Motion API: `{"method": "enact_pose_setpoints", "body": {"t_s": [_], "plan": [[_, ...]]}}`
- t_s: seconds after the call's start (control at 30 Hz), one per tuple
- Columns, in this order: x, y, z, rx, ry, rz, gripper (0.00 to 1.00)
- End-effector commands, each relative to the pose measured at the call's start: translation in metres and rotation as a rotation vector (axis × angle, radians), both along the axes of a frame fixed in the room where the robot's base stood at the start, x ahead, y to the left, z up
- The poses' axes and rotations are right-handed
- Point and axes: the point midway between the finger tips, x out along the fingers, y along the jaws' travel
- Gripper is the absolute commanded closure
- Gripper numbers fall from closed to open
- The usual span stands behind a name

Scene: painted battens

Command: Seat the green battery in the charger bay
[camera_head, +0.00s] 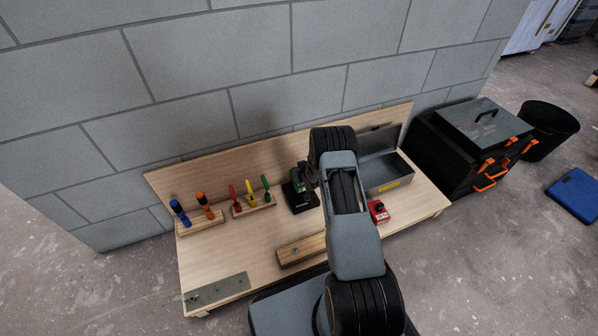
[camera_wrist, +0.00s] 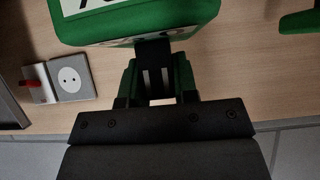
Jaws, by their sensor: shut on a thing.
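The green battery (camera_wrist: 125,22) fills the top of the wrist view, with a white label on its face. It also shows in the head view (camera_head: 298,181), small and partly covered by my arm. My gripper (camera_wrist: 154,75) is shut on the battery. In the head view my gripper (camera_head: 311,178) is at the battery's right side. The black charger (camera_head: 299,199) stands on the bench directly below the battery. I cannot tell whether the battery touches the bay or is a little above it. The bay itself is hidden.
A grey box (camera_head: 392,172) with a yellow label and a red block (camera_head: 378,211) are to the right. Wooden racks with screwdrivers (camera_head: 201,210) stand left. A wooden batten (camera_head: 301,249) lies in front. A grey socket plate (camera_wrist: 70,81) is on the board.

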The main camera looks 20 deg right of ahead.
Motion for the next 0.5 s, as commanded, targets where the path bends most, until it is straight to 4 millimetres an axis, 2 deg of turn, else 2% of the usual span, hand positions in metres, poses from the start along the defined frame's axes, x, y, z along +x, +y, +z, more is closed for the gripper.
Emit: {"method": "enact_pose_setpoints", "body": {"t_s": [0.5], "plan": [[0.001, -0.001, -0.042, -0.001, -0.003, -0.001, 1.00]]}}
